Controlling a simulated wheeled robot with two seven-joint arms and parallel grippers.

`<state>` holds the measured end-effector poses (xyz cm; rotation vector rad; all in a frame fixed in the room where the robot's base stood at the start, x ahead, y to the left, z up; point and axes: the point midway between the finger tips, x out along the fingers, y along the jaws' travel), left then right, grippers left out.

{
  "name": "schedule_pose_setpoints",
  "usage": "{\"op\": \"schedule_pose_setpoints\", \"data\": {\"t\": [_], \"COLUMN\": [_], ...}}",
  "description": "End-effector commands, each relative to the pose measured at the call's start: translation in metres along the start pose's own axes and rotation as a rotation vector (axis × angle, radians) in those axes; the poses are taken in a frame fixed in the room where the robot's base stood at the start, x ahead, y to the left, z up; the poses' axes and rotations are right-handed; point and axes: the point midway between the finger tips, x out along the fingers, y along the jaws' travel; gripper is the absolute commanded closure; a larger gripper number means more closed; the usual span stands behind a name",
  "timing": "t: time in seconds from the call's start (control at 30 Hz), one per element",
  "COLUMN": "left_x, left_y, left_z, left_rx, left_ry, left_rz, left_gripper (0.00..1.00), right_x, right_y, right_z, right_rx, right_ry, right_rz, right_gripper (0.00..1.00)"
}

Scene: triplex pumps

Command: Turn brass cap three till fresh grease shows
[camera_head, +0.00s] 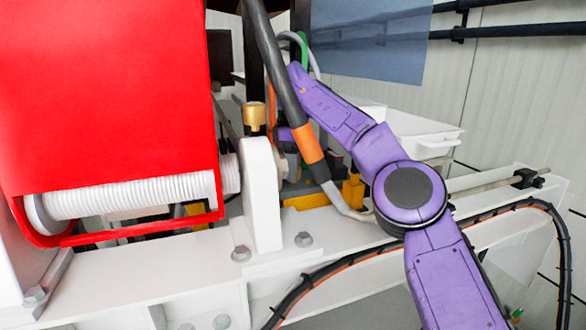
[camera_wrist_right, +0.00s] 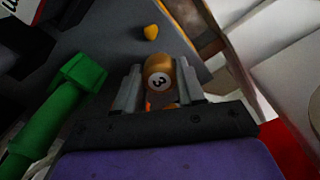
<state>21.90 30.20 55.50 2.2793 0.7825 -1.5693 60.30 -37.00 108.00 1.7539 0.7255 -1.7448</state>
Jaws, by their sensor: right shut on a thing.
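The brass cap three (camera_wrist_right: 158,77) shows in the right wrist view as a gold cap with a white disc marked 3. My right gripper (camera_wrist_right: 160,70) has one grey finger on each side of it and is shut on it. No grease can be made out around it. In the head view my purple right arm reaches in from the lower right. Its fingers and cap three cannot be made out there, behind the hose and machine parts. Another brass cap (camera_head: 254,116) stands upright on the white bearing block (camera_head: 262,193). My left gripper is not in view.
A red guard (camera_head: 105,95) covers the left over a ribbed white roller (camera_head: 130,195). A dark hose with an orange band (camera_head: 308,143) crosses in front of my arm. In the wrist view a green part (camera_wrist_right: 55,115) lies left of my gripper.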

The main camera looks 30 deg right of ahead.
Motion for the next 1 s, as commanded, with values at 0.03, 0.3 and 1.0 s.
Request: {"op": "schedule_pose_setpoints", "data": {"t": [0.03,0.3,1.0], "left_x": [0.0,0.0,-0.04], "left_y": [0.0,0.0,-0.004], "left_z": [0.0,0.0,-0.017], "left_rx": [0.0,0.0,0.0], "left_ry": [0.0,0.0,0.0], "left_rz": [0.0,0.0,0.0], "left_gripper": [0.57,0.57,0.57], "right_x": [-0.002,-0.002,-0.056], "right_y": [0.001,0.001,0.0], "right_z": [0.001,0.001,0.0], "right_rx": [0.004,0.005,0.005], "right_ry": [0.001,0.0,-0.001], "right_rz": [0.006,0.006,0.003], "right_gripper": [0.92,0.92,0.36]}}
